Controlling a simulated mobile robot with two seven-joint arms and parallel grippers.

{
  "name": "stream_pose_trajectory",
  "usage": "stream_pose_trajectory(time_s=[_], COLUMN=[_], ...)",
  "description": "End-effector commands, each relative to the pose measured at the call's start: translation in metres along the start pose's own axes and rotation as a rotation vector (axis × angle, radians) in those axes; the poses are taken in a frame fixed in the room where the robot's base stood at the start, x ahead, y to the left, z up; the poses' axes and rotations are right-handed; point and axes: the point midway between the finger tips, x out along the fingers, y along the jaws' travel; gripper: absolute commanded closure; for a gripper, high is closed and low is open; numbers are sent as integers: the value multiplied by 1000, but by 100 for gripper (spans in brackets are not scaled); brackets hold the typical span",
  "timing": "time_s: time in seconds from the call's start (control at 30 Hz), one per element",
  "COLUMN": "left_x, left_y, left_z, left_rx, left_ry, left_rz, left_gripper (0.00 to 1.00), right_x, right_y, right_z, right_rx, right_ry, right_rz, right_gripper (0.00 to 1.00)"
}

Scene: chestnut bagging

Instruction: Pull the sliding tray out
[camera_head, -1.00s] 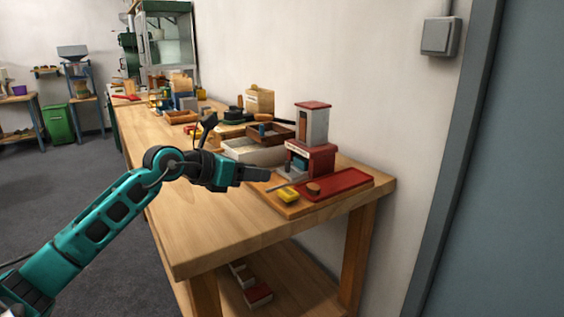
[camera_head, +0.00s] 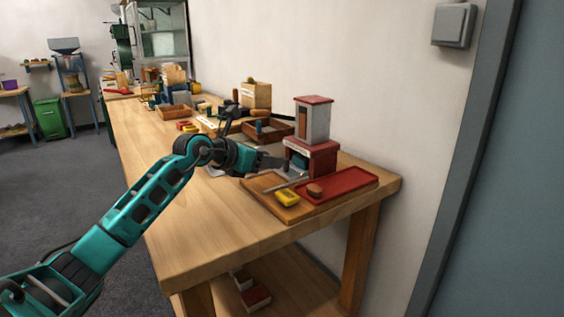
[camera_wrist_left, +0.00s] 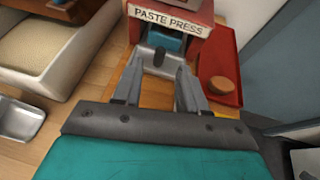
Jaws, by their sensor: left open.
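The paste press (camera_head: 326,160) is a red box with a grey tower, near the right end of the bench. In the left wrist view the press (camera_wrist_left: 196,19) bears the label PASTE PRESS. A grey metal sliding tray (camera_wrist_left: 161,42) with a small dark knob sits low in its front opening, below a blue part. My left gripper (camera_head: 280,163) is open in front of the press. In the left wrist view its fingertips (camera_wrist_left: 160,66) point at the tray, one to each side of the knob. I cannot tell whether they touch it. My right gripper is not in view.
A wooden board (camera_head: 290,212) holds a yellow block (camera_head: 287,197). A red tray (camera_head: 352,183) with a round brown piece (camera_head: 314,190) lies beside it. A white bin (camera_wrist_left: 45,62) and a metal scoop (camera_wrist_left: 19,119) are left of the gripper. The bench's front is clear.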

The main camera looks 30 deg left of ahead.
Motion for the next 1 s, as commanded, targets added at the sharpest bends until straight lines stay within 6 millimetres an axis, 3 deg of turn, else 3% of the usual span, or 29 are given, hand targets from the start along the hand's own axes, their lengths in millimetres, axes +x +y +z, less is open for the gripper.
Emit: stream_pose_trajectory(time_s=[0.1,0.3,0.73,1.0], left_x=[23,48,57,56], left_y=[0,0,0,0], left_z=[1,0,0,0], left_rx=[-4,-2,1,1], left_ry=[-4,-1,0,0], left_rz=[-1,-1,-1,-1], left_gripper=[58,58,58,82], right_x=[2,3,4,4], right_y=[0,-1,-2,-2], right_z=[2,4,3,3], right_rx=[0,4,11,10], right_ry=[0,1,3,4], right_rz=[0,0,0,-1], right_gripper=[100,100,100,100])
